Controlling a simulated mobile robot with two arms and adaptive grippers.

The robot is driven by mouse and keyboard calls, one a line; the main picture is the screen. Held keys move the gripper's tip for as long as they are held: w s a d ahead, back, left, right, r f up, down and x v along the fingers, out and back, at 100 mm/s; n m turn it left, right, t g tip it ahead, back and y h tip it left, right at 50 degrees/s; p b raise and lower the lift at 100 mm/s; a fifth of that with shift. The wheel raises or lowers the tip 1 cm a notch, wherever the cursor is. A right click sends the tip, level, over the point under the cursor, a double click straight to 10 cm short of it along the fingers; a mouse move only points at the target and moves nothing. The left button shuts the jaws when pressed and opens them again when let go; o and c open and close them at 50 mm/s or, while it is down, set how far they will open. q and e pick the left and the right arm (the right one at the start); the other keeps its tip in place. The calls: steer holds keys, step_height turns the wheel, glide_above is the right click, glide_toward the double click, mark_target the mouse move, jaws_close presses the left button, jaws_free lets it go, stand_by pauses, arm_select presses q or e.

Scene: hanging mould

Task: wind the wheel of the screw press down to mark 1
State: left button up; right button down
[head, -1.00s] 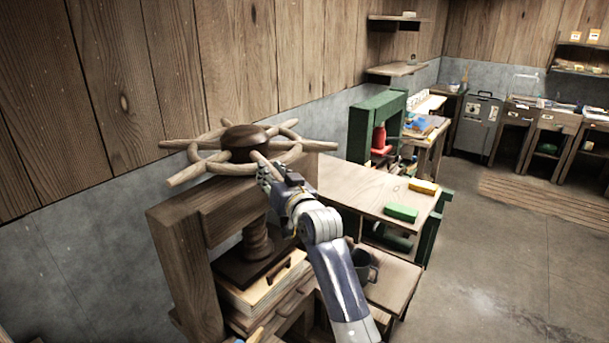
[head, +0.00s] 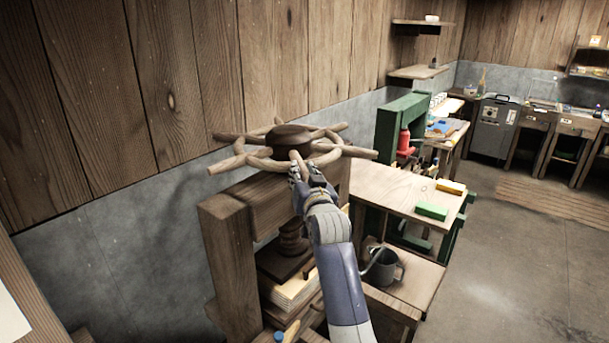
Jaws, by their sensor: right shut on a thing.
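The screw press (head: 228,262) is a brown wooden frame against the wall at centre left. Its wheel (head: 290,137) lies flat on top, with a dark round hub, a ring and several handles sticking out. My right gripper (head: 304,172) is shut on a handle at the wheel's near side, just in front of the hub. Below, the wooden screw (head: 292,238) runs down to a dark pressing board (head: 278,262), partly hidden by my right arm. A pale stack (head: 290,290) lies under the board. I cannot make out any marks on the press. My left gripper is out of view.
Right of the press, a bench (head: 395,190) carries a green block (head: 431,211) and a yellow block (head: 450,187). The wall is close behind the wheel. Open floor (head: 510,270) lies at the right.

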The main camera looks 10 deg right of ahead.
steer(key=shift+r, duration=0.8)
steer(key=c, duration=1.3)
jaws_free()
steer(key=shift+a, duration=0.1)
steer(key=shift+w+f, duration=0.1)
step_height(320, 180, up, 8)
steer(key=shift+f, duration=0.1)
steer(key=shift+r, duration=0.5)
